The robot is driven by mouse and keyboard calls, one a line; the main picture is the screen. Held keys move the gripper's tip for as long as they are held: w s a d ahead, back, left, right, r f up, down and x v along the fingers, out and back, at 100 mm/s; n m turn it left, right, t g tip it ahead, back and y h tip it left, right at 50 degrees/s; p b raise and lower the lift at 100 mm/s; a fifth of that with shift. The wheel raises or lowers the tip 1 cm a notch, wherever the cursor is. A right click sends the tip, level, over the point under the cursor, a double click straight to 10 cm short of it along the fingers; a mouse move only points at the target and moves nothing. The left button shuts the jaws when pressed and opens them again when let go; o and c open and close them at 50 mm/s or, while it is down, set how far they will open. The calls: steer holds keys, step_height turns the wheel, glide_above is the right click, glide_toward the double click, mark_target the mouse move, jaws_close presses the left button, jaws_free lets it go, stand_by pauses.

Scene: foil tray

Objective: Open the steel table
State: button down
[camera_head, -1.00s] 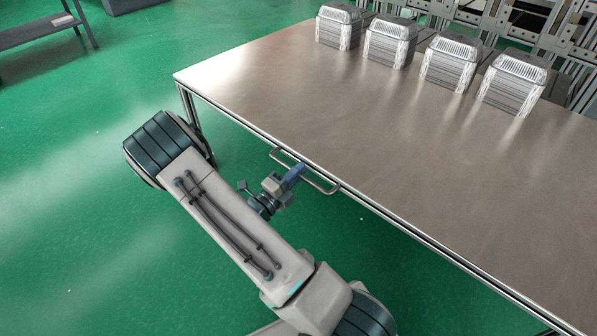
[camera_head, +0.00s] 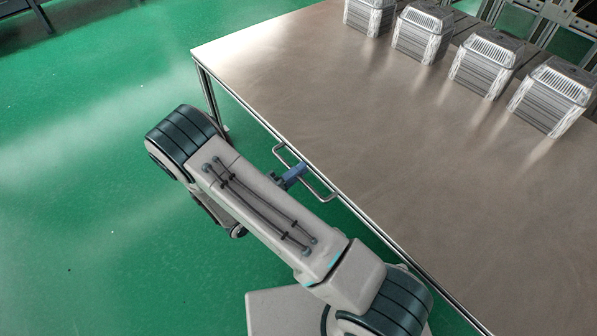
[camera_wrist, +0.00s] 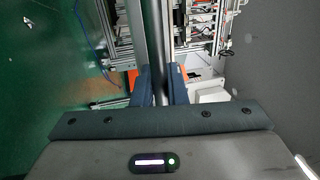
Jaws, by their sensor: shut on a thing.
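The steel table (camera_head: 390,130) has a broad brushed top that runs from upper left to lower right in the head view. A U-shaped metal handle (camera_head: 323,193) sticks out from its near front edge. My gripper (camera_head: 296,170) is at the middle of this handle, with its blue fingers closed around the bar. In the wrist view the two blue fingers of my gripper (camera_wrist: 161,88) lie on either side of the handle bar (camera_wrist: 158,45). No gap shows between the table's front and its top in the head view.
Several stacks of foil trays (camera_head: 487,62) stand in a row along the far side of the table. Metal frames are behind them. Green floor (camera_head: 80,200) lies open on the left. A dark bench corner (camera_head: 22,10) is at the upper left.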

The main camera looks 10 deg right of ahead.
steer(key=c, duration=1.8)
jaws_free()
steer(key=shift+s+f, duration=0.1)
steer(key=shift+s, duration=0.05)
steer(key=shift+o, duration=1.3)
steer(key=shift+s+a, duration=0.1)
steer(key=shift+a, duration=0.2)
steer(key=p+v, duration=0.2)
steer(key=v, duration=1.2)
